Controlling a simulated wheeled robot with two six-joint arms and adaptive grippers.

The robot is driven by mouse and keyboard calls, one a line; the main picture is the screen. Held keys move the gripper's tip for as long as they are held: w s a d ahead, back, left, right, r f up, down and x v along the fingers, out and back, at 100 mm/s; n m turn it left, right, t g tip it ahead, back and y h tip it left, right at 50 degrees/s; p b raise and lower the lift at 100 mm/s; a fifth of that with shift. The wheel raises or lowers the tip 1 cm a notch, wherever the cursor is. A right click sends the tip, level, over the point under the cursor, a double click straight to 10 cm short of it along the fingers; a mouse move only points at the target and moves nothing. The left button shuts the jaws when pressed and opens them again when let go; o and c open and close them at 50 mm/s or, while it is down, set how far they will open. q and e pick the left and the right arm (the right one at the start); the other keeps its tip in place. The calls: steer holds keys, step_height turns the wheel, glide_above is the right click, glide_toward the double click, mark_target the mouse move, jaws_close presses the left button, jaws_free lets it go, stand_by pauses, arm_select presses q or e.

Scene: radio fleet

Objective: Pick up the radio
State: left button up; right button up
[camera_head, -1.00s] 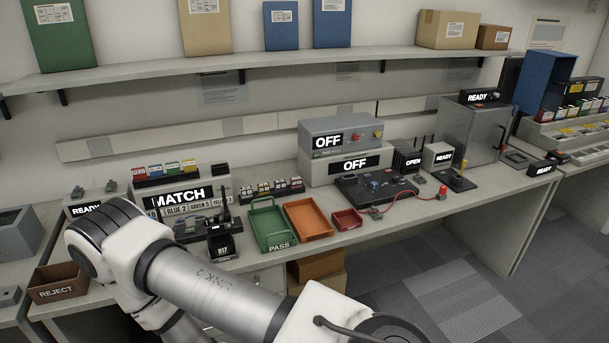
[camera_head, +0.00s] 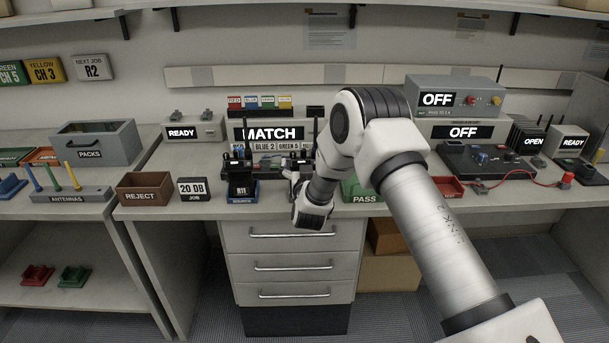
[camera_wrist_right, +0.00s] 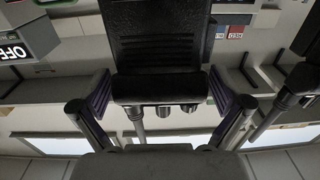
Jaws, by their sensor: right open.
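In the right wrist view, a black radio (camera_wrist_right: 158,45) with a ribbed front fills the upper middle, upside down in the picture. Its knobs and a thick antenna point down toward the palm. My right gripper (camera_wrist_right: 160,92) is open, one finger on each side of the radio's knob end; contact cannot be told. In the head view my right gripper (camera_head: 297,172) is over the bench in front of the MATCH unit; the radio there is mostly hidden by my arm. My left gripper is out of view.
The MATCH unit (camera_head: 268,132) stands behind. A 20 DB box (camera_head: 193,190) and brown REJECT bin (camera_head: 145,191) are at left. A green PASS tray (camera_head: 362,196), partly behind my arm, and a red tray (camera_head: 448,187) are at right. A shelf runs above.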

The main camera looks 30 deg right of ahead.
steer(key=shift+w+d+f, duration=0.1)
steer(key=shift+w+d, duration=0.15)
steer(key=shift+w, duration=0.1)
steer(key=c, duration=1.4)
